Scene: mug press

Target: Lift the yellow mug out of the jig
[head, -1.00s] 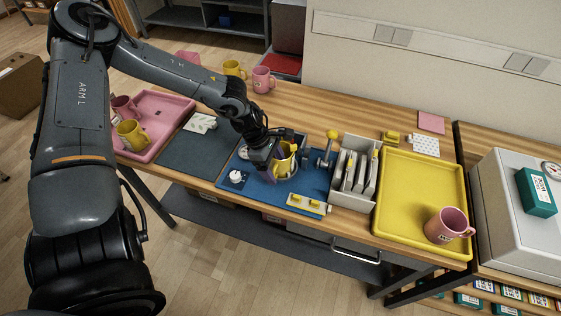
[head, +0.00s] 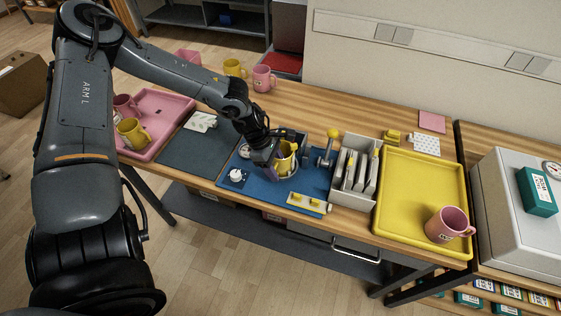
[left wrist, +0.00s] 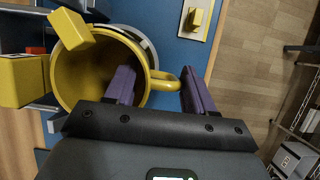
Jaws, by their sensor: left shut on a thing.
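The yellow mug (head: 286,160) is at the jig (head: 291,174) on the blue mat (head: 312,182), in the middle of the bench. In the left wrist view the mug (left wrist: 88,88) shows its open mouth, with its handle toward my fingers. My left gripper (head: 274,160) is shut on the mug from its handle side. I cannot tell whether the mug's base touches the jig. My right gripper is not in view.
A lever with a yellow knob (head: 333,133) stands close right of the mug. Beyond it are a grey rack (head: 337,185) and a yellow tray (head: 415,160) holding a pink mug (head: 447,225). A pink tray (head: 172,115) with mugs lies left. The dark mat (head: 190,150) has bare room.

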